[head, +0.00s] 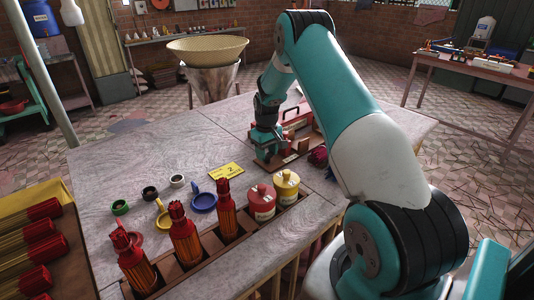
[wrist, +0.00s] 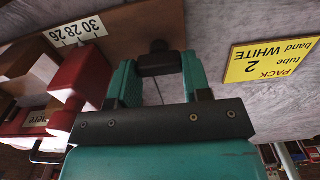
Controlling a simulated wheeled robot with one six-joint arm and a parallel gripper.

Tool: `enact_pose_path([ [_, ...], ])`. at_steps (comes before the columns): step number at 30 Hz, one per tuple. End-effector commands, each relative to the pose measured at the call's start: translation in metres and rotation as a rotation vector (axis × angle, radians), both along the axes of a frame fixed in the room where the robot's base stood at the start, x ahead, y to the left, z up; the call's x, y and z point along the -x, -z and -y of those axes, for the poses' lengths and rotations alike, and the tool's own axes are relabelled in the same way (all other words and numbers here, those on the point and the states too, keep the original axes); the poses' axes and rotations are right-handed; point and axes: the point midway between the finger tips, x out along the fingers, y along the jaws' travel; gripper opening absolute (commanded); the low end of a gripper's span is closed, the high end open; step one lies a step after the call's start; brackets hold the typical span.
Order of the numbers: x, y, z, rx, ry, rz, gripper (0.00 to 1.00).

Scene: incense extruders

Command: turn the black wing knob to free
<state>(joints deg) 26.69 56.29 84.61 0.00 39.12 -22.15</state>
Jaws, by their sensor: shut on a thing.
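The black wing knob (wrist: 160,62) shows at the top middle of the wrist view, over the edge of a brown wooden board (wrist: 150,22). My gripper (wrist: 160,75) has its two teal fingers on either side of the knob and is shut on it. The fingers partly cover the knob, so its exact angle is hard to tell. In the head view my gripper (head: 268,155) is low over the table beside the red extruder (head: 296,118). The knob is hidden by my gripper there. A white number strip (wrist: 84,31) lies on the board, next to a red block (wrist: 82,78).
A yellow card (head: 227,170) lies left of my gripper. Red bundles (head: 185,240) and two lidded jars, one red (head: 262,203) and one yellow (head: 286,187), stand in a front rack. Small coloured rings and cups lie behind it. The table's left part (head: 110,170) is clear.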

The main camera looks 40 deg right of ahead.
Motion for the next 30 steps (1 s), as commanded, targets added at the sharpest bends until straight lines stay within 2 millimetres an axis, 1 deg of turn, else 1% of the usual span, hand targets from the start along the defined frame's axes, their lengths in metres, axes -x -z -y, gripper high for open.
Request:
enact_pose_path([
  [6, -0.0005, -0.0008, 0.0001, 0.001, -0.035, 0.002, 0.21],
  [18, -0.0005, -0.0010, 0.0001, 0.001, -0.039, 0.002, 0.21],
  [19, -0.0005, -0.0010, 0.0001, 0.001, -0.039, 0.002, 0.52],
  [20, -0.0005, -0.0010, 0.0001, 0.001, -0.039, 0.002, 0.58],
  [21, -0.0004, -0.0009, 0.0001, 0.001, -0.038, 0.002, 0.68],
  [22, -0.0004, -0.0008, 0.0001, 0.001, -0.038, 0.001, 0.70],
  [30, -0.0003, -0.0010, 0.0000, 0.000, -0.038, 0.001, 0.70],
])
